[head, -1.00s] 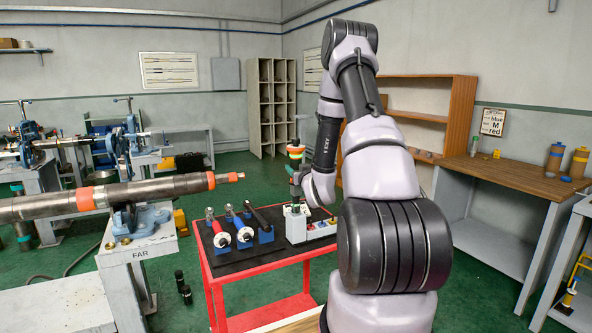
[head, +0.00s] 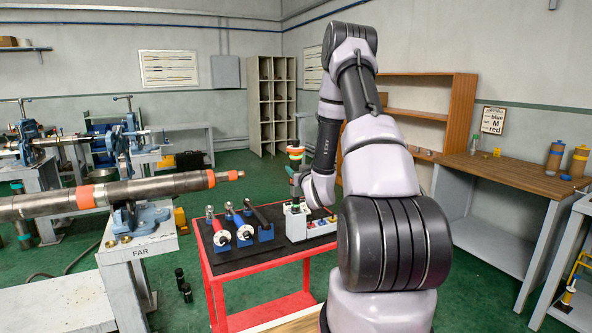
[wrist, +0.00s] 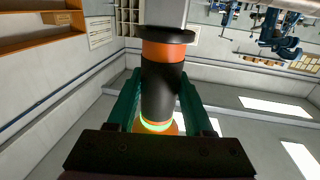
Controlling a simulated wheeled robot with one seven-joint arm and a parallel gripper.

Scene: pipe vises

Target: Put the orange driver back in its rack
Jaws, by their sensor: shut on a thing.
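The orange driver (head: 295,151), with orange bands, a black body and a green ring, is held upright above the right part of the red cart. In the wrist view the driver (wrist: 162,95) stands between the green fingers of my gripper (wrist: 161,92), which is shut on it. In the head view my gripper (head: 297,178) is small and partly hidden by my arm. A pale block-shaped rack (head: 297,229) with coloured spots stands on the cart just below the gripper. The driver's lower end cannot be made out clearly, so I cannot tell whether it touches the rack.
The red cart (head: 222,296) has a black top with several tools in blue holders (head: 244,240) left of the rack. A long pipe (head: 140,190) in a vise is further left. A wooden bench (head: 500,177) stands right. My arm covers the cart's right side.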

